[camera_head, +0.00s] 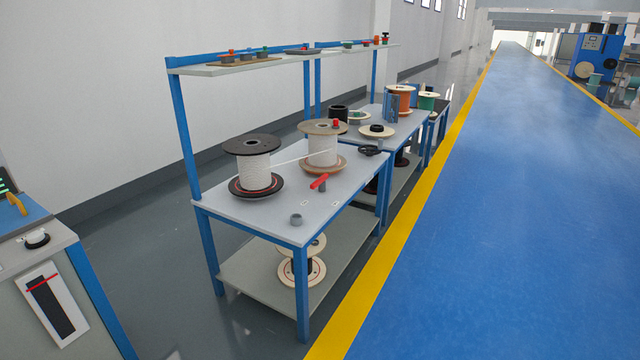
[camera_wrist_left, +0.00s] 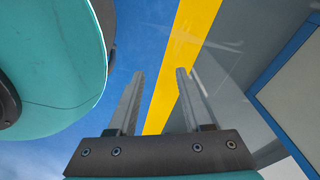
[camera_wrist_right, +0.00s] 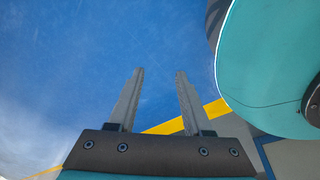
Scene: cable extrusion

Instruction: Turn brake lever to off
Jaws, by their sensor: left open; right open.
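A red lever (camera_head: 319,182) on a short grey post stands near the right edge of the front workbench, tilted up to the right; it looks like the brake lever. Small white labels (camera_head: 306,203) lie on the bench top near it, too small to read. Neither gripper shows in the head view. My left gripper (camera_wrist_left: 160,72) is open and empty above the floor in the left wrist view. My right gripper (camera_wrist_right: 160,73) is open and empty above the blue floor in the right wrist view. The lever shows in neither wrist view.
The front workbench (camera_head: 240,209) holds a black-flanged spool (camera_head: 252,165), a cream spool (camera_head: 321,150) and a small grey cylinder (camera_head: 296,219). A cabinet (camera_head: 20,297) with a black slot and red bar stands at left. The blue aisle (camera_head: 500,200) is clear.

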